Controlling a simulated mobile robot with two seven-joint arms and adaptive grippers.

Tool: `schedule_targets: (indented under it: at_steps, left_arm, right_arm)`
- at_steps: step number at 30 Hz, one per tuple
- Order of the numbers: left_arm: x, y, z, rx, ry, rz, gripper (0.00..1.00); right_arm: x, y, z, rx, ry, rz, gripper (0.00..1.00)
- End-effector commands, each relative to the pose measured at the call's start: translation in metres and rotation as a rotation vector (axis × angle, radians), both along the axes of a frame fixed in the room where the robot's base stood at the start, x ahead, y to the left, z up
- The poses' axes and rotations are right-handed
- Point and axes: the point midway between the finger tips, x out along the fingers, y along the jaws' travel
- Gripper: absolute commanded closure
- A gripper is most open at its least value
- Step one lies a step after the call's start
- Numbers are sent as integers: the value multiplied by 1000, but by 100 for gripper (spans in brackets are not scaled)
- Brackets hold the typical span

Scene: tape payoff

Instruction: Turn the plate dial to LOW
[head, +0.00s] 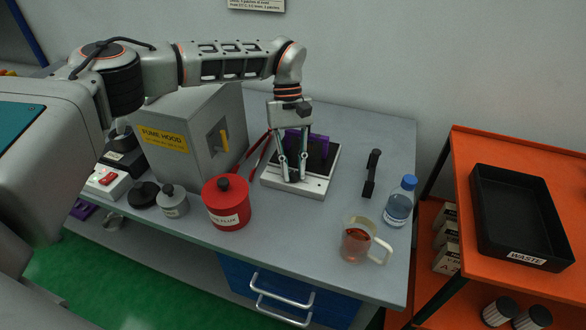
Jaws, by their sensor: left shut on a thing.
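The plate (319,184) is a pale, low unit with a dark top (325,158), standing at the back middle of the grey bench. My left gripper (294,177) reaches down from above, over the front part of the plate. Its fingers point down and are closed on a small dark piece at the plate's front, which looks like the dial. The fingers hide most of the dial, and I cannot read its marks or setting. My right gripper is not in view.
Left of the plate are a red pot (227,207), a grey lidded pot (172,203) and the fume hood (190,130). To the right are a black handle-like piece (371,172), a glass beaker (357,240) and a bottle (399,203). A black waste tray (541,256) sits on an orange cart.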

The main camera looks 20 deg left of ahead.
Motion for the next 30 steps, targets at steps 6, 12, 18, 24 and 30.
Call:
schedule_targets:
  at_steps: [6, 12, 18, 24, 30]
  left_arm:
    - [2, -1, 2, -1, -5, -90, 100]
    - [2, -1, 2, -1, -4, -126, 100]
    - [2, -1, 2, -1, -4, -133, 100]
    - [2, -1, 2, -1, -4, -133, 100]
    - [1, -1, 2, -1, -3, -132, 76]
  right_arm:
    - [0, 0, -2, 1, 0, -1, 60]
    - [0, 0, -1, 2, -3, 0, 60]
    - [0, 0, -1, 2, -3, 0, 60]
    - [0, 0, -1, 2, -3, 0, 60]
    - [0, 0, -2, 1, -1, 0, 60]
